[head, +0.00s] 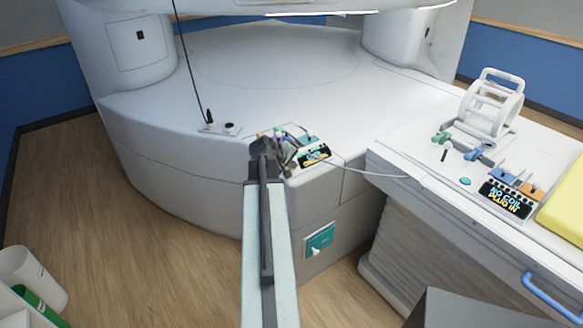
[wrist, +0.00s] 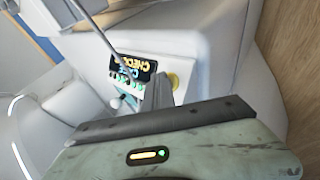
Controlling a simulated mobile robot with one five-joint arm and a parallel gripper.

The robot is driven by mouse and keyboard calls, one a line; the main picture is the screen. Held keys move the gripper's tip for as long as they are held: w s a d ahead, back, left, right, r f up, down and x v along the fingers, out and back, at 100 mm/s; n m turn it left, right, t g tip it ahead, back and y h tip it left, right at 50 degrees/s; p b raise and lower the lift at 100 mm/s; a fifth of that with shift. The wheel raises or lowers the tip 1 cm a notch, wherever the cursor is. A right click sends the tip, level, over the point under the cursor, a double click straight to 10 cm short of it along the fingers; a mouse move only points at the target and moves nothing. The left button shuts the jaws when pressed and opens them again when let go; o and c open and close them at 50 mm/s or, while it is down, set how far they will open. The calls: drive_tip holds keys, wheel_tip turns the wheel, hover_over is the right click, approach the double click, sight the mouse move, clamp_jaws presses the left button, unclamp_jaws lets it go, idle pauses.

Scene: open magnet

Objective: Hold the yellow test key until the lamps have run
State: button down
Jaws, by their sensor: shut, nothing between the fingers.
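The yellow test key (wrist: 174,80) shows in the wrist view as a round yellow piece at the right end of a small panel. The panel's dark display (wrist: 132,61) carries yellow and blue lettering, upside down here, and seems to read CHECK. A row of green lamps (wrist: 124,83) runs beside the display. My gripper (wrist: 157,84) is shut and empty, its tip over the panel just left of the key; I cannot tell whether it touches. In the head view my gripper (head: 272,148) is at the left of the same display (head: 315,155) and hides the key.
The white magnet base (head: 210,105) carries the panel near its front edge. A cable runs from there to the white table (head: 410,165) at the right, which has a second display (head: 506,198) reading NO COIL PLUG IN and a white coil frame (head: 490,105).

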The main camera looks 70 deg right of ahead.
drive_tip(key=shift+s+a+r+p, duration=0.3)
drive_tip(key=shift+s+r+p, duration=0.2)
drive_tip(key=shift+r+p, duration=0.1)
idle(0.3)
drive_tip(key=s+r+p, duration=0.1)
drive_tip(key=s+a+r+p, duration=0.2)
drive_tip(key=shift+r+p, duration=0.25)
drive_tip(key=shift+p, duration=0.05)
idle(0.4)
